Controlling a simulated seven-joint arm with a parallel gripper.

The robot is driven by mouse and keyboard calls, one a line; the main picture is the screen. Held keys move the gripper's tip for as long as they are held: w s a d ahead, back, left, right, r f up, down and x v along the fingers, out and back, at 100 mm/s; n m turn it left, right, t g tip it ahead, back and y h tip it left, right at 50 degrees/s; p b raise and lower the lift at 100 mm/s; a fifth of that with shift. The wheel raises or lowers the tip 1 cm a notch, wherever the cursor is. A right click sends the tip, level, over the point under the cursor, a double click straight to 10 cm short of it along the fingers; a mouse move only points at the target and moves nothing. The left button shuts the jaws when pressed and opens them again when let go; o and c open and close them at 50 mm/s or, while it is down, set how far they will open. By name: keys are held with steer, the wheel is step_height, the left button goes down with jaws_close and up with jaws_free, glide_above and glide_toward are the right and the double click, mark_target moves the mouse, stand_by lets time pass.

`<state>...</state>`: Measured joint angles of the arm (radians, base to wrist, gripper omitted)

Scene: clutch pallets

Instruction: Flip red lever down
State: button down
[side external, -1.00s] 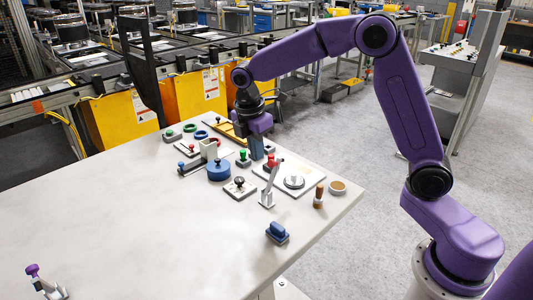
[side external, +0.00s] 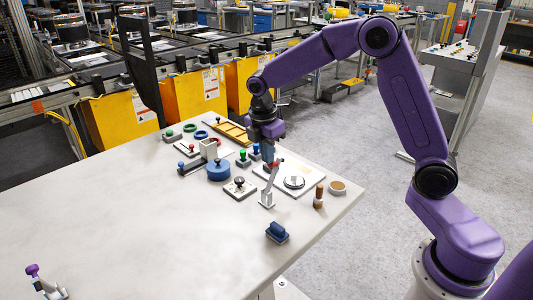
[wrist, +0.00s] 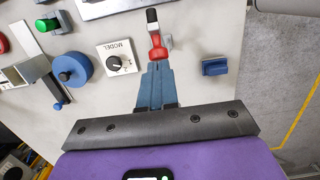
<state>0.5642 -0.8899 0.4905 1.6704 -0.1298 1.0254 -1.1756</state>
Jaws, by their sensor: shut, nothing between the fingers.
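The red lever (side external: 272,174) has a grey shaft and a red knob and stands up from a small pale base on the table. Its red knob also shows in the wrist view (wrist: 157,51), just beyond my fingertips. My gripper (side external: 269,162) is shut and empty, with its blue fingers pointing down at the knob. The fingertips partly cover the knob in the side view. In the wrist view my shut fingers (wrist: 158,68) end right at the knob; I cannot tell whether they touch it.
A dial labelled MODEL (wrist: 118,58), a blue round part (side external: 218,170) and a green button (side external: 243,157) stand left of the lever. A white plate with a metal disc (side external: 293,182) lies to its right. A blue block (side external: 277,232) sits nearer; the front-left table is mostly clear.

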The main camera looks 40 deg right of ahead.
mark_target(274, 162)
steer(key=shift+d+y, duration=0.3)
steer(key=shift+d, duration=0.1)
steer(key=shift+d, duration=0.15)
steer(key=shift+d+f+y, duration=0.2)
steer(key=shift+d+y, duration=0.8)
steer(key=shift+d, duration=0.05)
steer(key=shift+d+f+y, duration=1.2)
steer(key=shift+d, duration=0.3)
steer(key=shift+d+f+y, duration=1.2)
steer(key=shift+d+f, duration=0.05)
steer(key=shift+d, duration=0.2)
steer(key=shift+d+f+y, duration=1.2)
steer(key=shift+d, duration=0.3)
